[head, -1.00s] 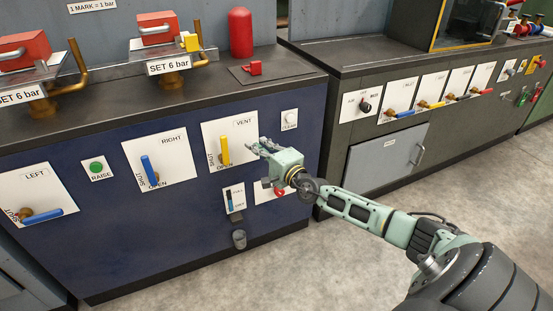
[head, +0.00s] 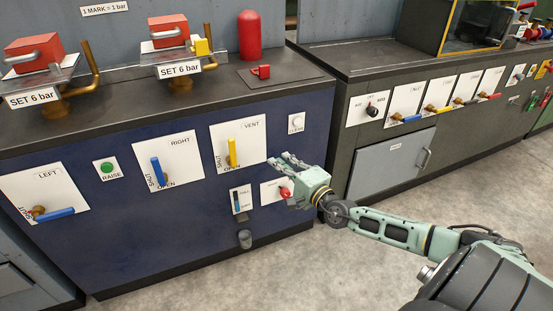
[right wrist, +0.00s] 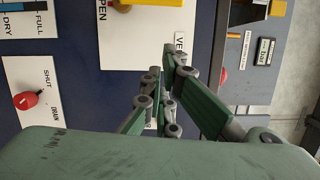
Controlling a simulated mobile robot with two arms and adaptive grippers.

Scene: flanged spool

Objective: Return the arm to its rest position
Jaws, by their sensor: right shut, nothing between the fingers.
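My right arm reaches in from the lower right in the head view. My right gripper (head: 279,162) is shut and empty, in front of the blue cabinet, to the right of the yellow VENT handle (head: 232,152) and apart from it. In the right wrist view its fingers (right wrist: 165,68) are close together, with the VENT plate behind them. The yellow handle (right wrist: 155,3) shows at that view's top edge. The VENT handle stands upright on its plate. My left gripper is not in view.
The blue RIGHT handle (head: 156,171) is near upright; the blue LEFT handle (head: 55,214) lies nearly level. A red DRAIN knob (head: 284,193) is partly behind my gripper and shows in the wrist view (right wrist: 27,101). A grey cabinet (head: 392,163) stands right. Floor (head: 300,265) is clear.

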